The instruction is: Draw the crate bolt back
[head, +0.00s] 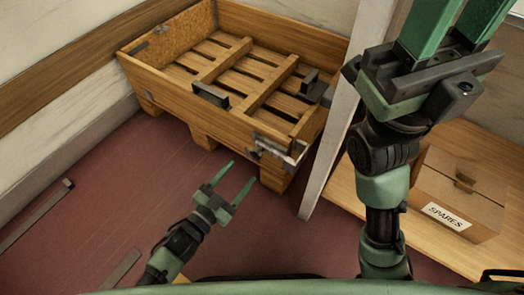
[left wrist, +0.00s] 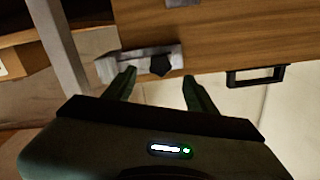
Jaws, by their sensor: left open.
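The wooden crate (head: 222,118) stands open-topped on a slatted base. Its metal bolt (head: 268,149) is on the front face near the right corner. In the left wrist view the bolt's dark knob (left wrist: 160,66) sits on a pale metal housing (left wrist: 115,64) fixed to the crate wall. My left gripper (head: 239,172) is open and empty, in front of the crate, with its fingers pointing towards the bolt. In the left wrist view the knob lies beyond the gap between the fingertips (left wrist: 160,77); no contact shows. My right gripper (head: 458,22) has spread fingers, their tips cut off by the frame.
A pale post (head: 328,150) rises just right of the crate's corner. Beyond it, a cardboard box marked SPARES (head: 452,190) stands on a wooden shelf (head: 345,212). A dark handle (left wrist: 256,76) projects from the crate front. The red floor (head: 110,200) before the crate is mostly clear.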

